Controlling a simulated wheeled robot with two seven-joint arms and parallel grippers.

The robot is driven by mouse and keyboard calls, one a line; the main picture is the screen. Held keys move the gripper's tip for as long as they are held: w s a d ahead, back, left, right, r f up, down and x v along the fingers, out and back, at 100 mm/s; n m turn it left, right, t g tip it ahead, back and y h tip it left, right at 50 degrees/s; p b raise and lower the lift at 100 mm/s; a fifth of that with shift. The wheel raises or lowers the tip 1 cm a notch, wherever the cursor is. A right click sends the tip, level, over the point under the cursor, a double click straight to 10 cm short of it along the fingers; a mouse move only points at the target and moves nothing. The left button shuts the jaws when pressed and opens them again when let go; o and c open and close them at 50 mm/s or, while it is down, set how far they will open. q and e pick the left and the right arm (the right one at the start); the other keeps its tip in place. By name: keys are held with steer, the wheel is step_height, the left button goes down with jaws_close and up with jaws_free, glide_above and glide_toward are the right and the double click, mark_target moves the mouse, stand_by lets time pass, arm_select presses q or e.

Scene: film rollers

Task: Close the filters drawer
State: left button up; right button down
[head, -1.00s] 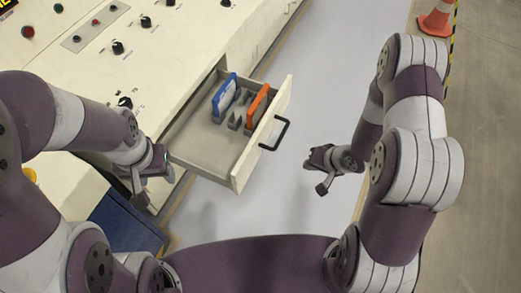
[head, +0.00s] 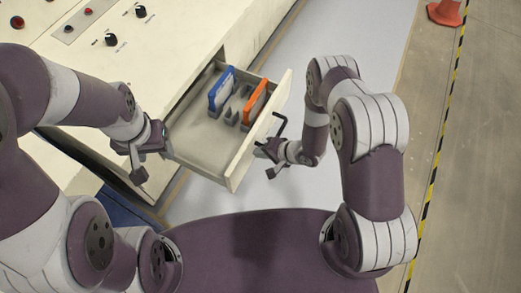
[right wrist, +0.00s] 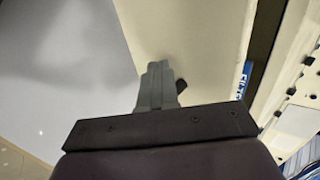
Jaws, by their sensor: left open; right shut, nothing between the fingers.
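The filters drawer (head: 208,150) is a cream drawer pulled out of the machine in the head view. It holds a blue filter (head: 221,88) and an orange filter (head: 255,101) in a slotted rack. Its black handle (head: 281,127) is on the outer front. My right gripper (head: 263,158) is shut and empty, just outside the drawer front by the handle; I cannot tell whether it touches. In the right wrist view its shut fingers (right wrist: 157,80) lie over the pale drawer front (right wrist: 190,35). My left gripper (head: 134,160) is open and empty, left of the drawer's near side.
The cream control machine (head: 110,75) with knobs fills the left and back. A dark blue panel (head: 118,213) is below my left gripper. An orange cone (head: 445,12) and striped floor tape (head: 440,150) are far right. Light floor beyond the drawer is clear.

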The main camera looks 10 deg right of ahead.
steer(key=shift+w+a, duration=0.1)
steer(key=shift+w, duration=0.05)
steer(key=shift+a, duration=0.1)
